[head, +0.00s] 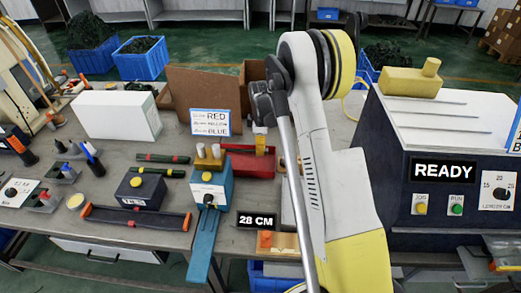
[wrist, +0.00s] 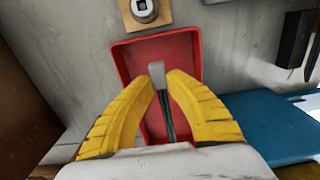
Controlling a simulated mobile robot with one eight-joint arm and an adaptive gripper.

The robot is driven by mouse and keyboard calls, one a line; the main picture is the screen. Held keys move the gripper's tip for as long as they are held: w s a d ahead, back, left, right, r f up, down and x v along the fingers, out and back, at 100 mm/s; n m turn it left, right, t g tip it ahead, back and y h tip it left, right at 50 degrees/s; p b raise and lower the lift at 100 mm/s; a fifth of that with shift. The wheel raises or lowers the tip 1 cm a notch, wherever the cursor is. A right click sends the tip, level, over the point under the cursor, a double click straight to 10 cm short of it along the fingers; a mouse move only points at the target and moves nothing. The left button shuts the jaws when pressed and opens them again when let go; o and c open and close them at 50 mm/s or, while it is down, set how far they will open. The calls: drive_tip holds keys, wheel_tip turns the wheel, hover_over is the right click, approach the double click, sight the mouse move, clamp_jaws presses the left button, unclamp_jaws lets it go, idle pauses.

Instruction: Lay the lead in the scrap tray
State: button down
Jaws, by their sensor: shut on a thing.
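The red scrap tray (wrist: 189,45) lies below my gripper in the wrist view. In the head view the tray (head: 237,165) sits on the bench behind the blue tester. My gripper (wrist: 161,82) has its yellow fingers closed around the lead (wrist: 157,71), which shows a grey end and a dark cable running back between the fingers. The lead appears over the tray's inside; whether it touches the floor of the tray I cannot tell. In the head view my gripper (head: 261,141) is small, above the tray, and the lead is not clear there.
A blue block with a long blue rail (head: 205,240) stands in front of the tray, near a "28 CM" sign (head: 258,221). A brown board (head: 203,92) and a red/yellow/blue label card (head: 210,122) stand behind. The dark "READY" machine (head: 443,190) fills the right.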

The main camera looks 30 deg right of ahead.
sight(261, 164)
drive_tip(key=shift+f+b, duration=2.45)
drive_tip(key=shift+f, duration=0.85)
drive_tip(key=c, duration=1.4)
unclamp_jaws()
drive_tip(key=shift+o, duration=0.2)
drive_tip(key=shift+r, duration=0.1)
wheel_tip(261, 164, up, 12)
drive_tip(key=shift+s, duration=0.1)
